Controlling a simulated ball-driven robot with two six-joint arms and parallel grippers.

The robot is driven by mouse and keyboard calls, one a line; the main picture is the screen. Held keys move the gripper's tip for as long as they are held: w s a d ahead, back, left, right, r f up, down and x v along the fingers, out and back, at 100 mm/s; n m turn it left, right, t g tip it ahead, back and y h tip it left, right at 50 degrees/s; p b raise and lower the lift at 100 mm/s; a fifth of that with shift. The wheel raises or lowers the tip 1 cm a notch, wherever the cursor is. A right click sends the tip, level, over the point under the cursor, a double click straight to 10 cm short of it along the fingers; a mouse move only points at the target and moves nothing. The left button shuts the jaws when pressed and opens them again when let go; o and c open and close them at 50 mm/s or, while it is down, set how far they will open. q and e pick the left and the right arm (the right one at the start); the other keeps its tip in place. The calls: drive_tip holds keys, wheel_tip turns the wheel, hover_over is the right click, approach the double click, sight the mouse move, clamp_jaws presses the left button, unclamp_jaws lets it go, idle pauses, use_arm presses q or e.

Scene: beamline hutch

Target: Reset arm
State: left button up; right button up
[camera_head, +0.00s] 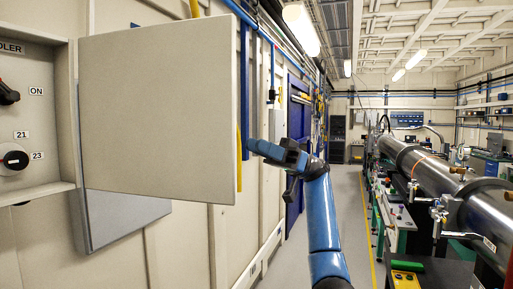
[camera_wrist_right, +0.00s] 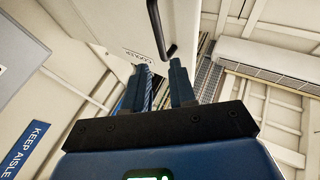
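My right gripper (camera_head: 251,146) is on its blue arm, just right of the free edge of a swung-open pale cabinet door (camera_head: 155,105). In the right wrist view, the gripper's two dark fingers (camera_wrist_right: 160,75) stand apart with a gap and nothing visibly held between them. A black bar handle (camera_wrist_right: 163,35) on a pale panel is beyond the fingertips; I cannot tell whether they touch. My left gripper is not in view.
An open control box (camera_head: 35,110) with knobs is at far left. A grey panel (camera_head: 120,218) hangs below the door. A long steel beam pipe (camera_head: 435,175) with equipment lines the right side. The floor aisle (camera_head: 345,205) between is clear.

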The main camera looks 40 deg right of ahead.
idle(0.5)
